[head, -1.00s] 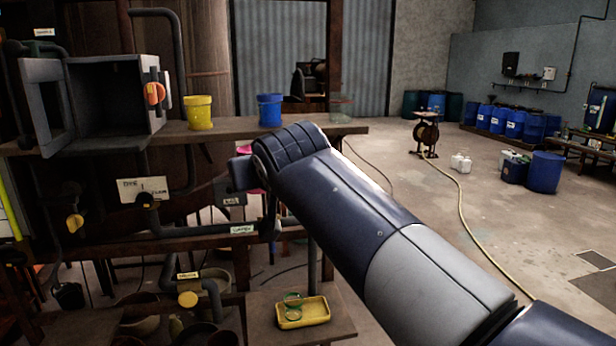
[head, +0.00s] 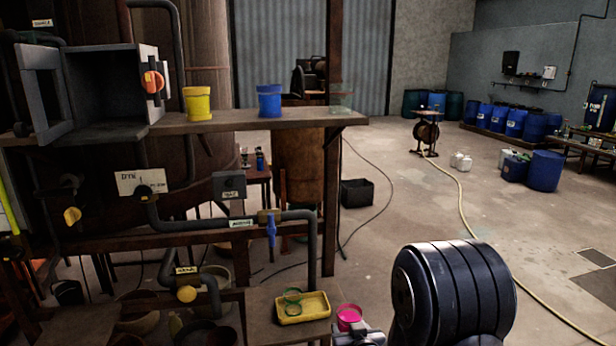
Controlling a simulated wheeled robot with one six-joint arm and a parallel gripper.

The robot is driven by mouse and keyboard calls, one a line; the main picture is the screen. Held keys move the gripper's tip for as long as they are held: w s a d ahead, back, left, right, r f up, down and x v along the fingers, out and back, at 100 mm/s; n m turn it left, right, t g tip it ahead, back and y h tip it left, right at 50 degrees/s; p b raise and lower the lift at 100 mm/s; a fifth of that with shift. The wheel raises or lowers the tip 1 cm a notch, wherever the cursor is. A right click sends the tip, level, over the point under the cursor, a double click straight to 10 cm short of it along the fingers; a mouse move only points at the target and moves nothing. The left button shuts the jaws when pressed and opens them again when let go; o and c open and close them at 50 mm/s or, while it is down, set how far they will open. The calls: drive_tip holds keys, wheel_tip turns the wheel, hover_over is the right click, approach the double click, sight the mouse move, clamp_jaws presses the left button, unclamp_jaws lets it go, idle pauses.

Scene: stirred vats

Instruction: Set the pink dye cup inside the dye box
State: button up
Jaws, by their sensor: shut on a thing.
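The pink dye cup (head: 349,314) is at the bottom of the head view, right of the yellow tray, showing bright pink inside. My gripper (head: 352,330) is shut on it, low in the picture; its fingers are mostly hidden by the cup and cut off by the frame's lower edge. The dye box (head: 112,132) appears to be the grey open-fronted box at the upper left, on the shelf. Its door (head: 42,92) stands open to the left. The cup is well below and to the right of the box, apart from it.
A yellow cup (head: 197,104) and a blue cup (head: 270,103) stand on the wooden shelf (head: 232,121), right of the box. A clear jar (head: 341,101) is at its right end. A yellow tray (head: 304,310) with green rings lies below. Pipes and valves run under the shelf.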

drive_tip(key=s+d+f, duration=0.2)
drive_tip(key=s+f, duration=0.2)
drive_tip(key=f, duration=0.1)
drive_tip(key=s+d+f+m+h, duration=0.1)
drive_tip(key=s+d+f, duration=0.2)
drive_tip(key=s+f, duration=0.2)
drive_tip(key=shift+f+h, duration=0.15)
drive_tip(key=shift+h, duration=0.15)
drive_tip(key=shift+s, duration=0.1)
